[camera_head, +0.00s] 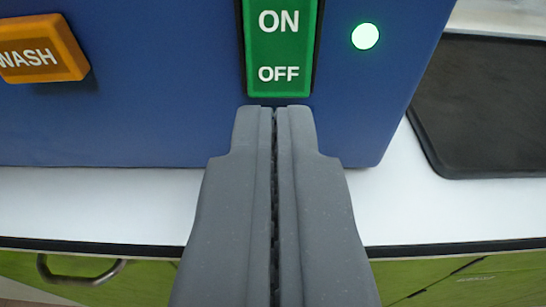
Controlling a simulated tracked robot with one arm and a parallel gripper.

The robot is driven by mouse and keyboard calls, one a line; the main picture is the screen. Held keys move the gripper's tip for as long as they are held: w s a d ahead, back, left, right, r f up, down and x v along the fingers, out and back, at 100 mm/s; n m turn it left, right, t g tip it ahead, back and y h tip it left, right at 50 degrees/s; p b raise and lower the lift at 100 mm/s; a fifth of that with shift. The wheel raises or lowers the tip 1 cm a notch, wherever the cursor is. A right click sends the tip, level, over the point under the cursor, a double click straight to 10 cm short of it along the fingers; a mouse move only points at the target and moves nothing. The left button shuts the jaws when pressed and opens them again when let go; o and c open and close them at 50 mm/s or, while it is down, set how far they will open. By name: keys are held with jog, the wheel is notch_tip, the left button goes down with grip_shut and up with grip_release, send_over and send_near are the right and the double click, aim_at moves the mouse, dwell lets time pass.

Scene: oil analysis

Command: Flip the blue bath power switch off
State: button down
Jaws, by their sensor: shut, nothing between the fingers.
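The blue bath (150,120) fills the upper part of the view, its front face towards me. Its green power switch (279,48) is at the top centre, marked ON above and OFF below. The top of the switch is cut off by the frame edge. A round light (365,36) to its right glows pale green-white. My gripper (274,108) is shut and empty, with its fingertips just below the OFF end of the switch in the picture. I cannot tell whether the tips touch the panel.
An orange WASH button (40,48) is on the bath's face at the left. The bath stands on a white counter (100,205) above green drawers with a dark handle (80,272). A black mat (485,105) lies at the right.

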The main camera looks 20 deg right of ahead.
jog(key=shift+x, duration=1.9)
jog(key=shift+b, duration=0.3)
jog(key=shift+w+f+t+b, duration=0.15)
jog(key=shift+f+t+b, duration=0.1)
jog(key=shift+t+b, duration=0.15)
jog(key=shift+r, duration=0.25)
jog(key=shift+s+a+f, duration=0.15)
jog(key=shift+s+f, duration=0.1)
jog(key=shift+s, duration=0.2)
jog(key=b, duration=0.2)
send_near(274, 76)
jog(key=s+a+f, duration=0.2)
jog(key=s+f, duration=0.2)
jog(key=s, duration=0.2)
jog(key=shift+s, duration=0.15)
